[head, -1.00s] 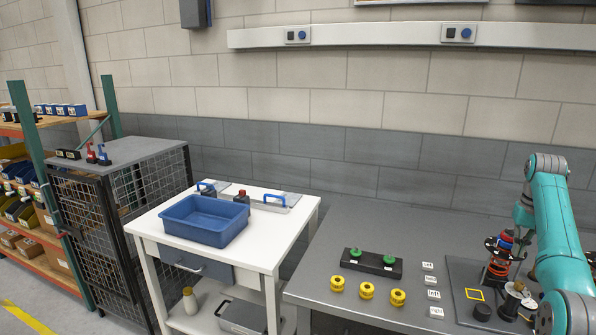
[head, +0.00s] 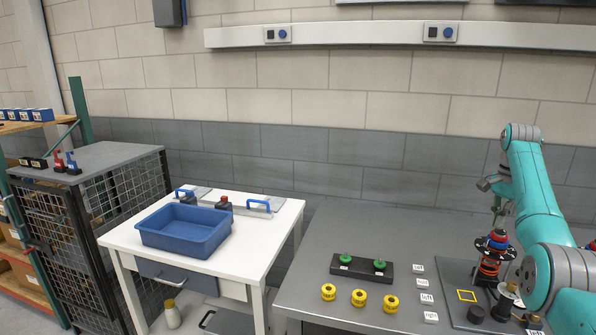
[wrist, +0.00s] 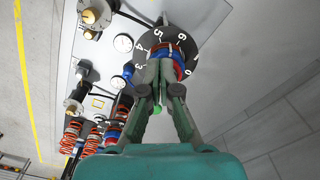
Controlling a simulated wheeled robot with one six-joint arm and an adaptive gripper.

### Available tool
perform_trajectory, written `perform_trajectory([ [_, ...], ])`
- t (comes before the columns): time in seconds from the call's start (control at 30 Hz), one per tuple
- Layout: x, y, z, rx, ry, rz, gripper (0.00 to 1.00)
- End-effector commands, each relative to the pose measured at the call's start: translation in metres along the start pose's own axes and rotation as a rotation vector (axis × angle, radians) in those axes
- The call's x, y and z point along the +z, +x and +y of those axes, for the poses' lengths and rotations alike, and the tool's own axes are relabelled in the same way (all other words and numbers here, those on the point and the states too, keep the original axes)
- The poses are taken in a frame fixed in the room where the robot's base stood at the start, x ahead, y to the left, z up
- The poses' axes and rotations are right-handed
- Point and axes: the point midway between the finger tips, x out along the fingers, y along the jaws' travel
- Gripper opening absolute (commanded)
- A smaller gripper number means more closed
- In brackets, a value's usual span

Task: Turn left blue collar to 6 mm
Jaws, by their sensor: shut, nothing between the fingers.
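My gripper (head: 498,208) points down just above a coil-spring unit (head: 489,268) at the right of the bench in the head view. A blue and red collar (head: 497,239) sits on top of that unit. In the wrist view my gripper (wrist: 163,92) is shut and empty. Beyond its fingertips are a blue and red collar (wrist: 180,56) and a dark dial (wrist: 165,32) with white numerals, among them 3, 4, 5 and 6. The fingers partly cover the collar, and I cannot tell whether they touch it. I cannot read the collar's setting.
Other red spring units (wrist: 71,136) and round gauges (wrist: 123,43) stand close by in the wrist view. A blue bin (head: 184,230) stands on the white table.

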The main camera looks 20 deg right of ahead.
Motion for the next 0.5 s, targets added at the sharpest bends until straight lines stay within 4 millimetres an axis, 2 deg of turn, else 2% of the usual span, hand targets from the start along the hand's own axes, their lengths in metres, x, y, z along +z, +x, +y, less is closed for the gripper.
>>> perform_trajectory([
  [0.23, 0.000, 0.005, 0.001, 0.001, 0.053, -0.001, 0.00],
  [0.5, -0.001, 0.035, 0.004, 0.001, 0.057, -0.001, 0.00],
])
